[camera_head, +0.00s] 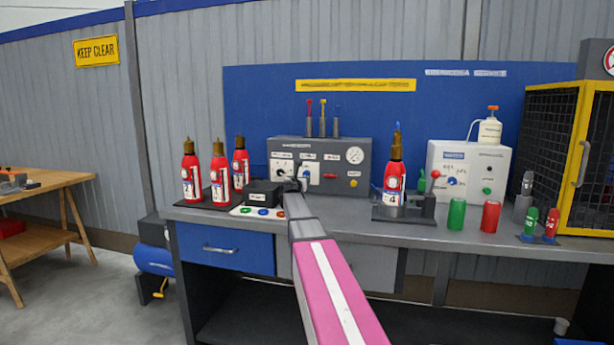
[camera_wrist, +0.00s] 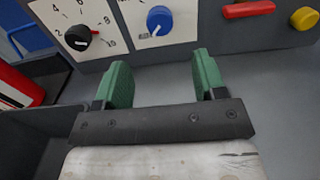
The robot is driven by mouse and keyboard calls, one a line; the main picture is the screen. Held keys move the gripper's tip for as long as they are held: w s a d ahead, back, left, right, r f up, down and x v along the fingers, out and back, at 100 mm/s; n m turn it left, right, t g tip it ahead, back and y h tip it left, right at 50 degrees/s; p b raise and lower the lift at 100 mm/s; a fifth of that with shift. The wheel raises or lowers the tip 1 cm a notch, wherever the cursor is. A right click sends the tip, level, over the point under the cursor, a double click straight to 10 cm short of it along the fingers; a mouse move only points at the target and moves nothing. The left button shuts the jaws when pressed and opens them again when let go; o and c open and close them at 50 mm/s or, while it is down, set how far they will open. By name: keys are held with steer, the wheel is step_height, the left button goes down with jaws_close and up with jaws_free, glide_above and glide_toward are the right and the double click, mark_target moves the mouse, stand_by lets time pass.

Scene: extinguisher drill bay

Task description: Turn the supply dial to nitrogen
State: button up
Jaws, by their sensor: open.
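A grey console (camera_head: 365,178) stands on the bench. Its front carries a black knob (camera_wrist: 78,37) on a white plate with numbers and a blue knob (camera_wrist: 159,20) with a white pointer line on a second white plate. The blue knob also shows in the head view (camera_head: 305,172). I cannot read which knob is the supply dial, and no nitrogen mark is legible. My gripper (camera_wrist: 164,82) has green finger pads. It is open and empty, just in front of the console and below the blue knob, apart from it. The blue knob appears just beyond the gap between the pads.
A red handle (camera_wrist: 248,9) and yellow button (camera_wrist: 304,18) sit right of the blue knob. A dark box (camera_head: 262,194) and red extinguishers (camera_head: 191,178) stand left of my arm. Another extinguisher (camera_head: 394,180) in a stand is at right. A white box (camera_head: 470,168) is farther right.

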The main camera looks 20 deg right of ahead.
mark_target(306, 175)
steer(key=x, duration=1)
steer(key=shift+w+d, duration=0.1)
steer(key=shift+w, duration=0.05)
steer(key=c, duration=0.9)
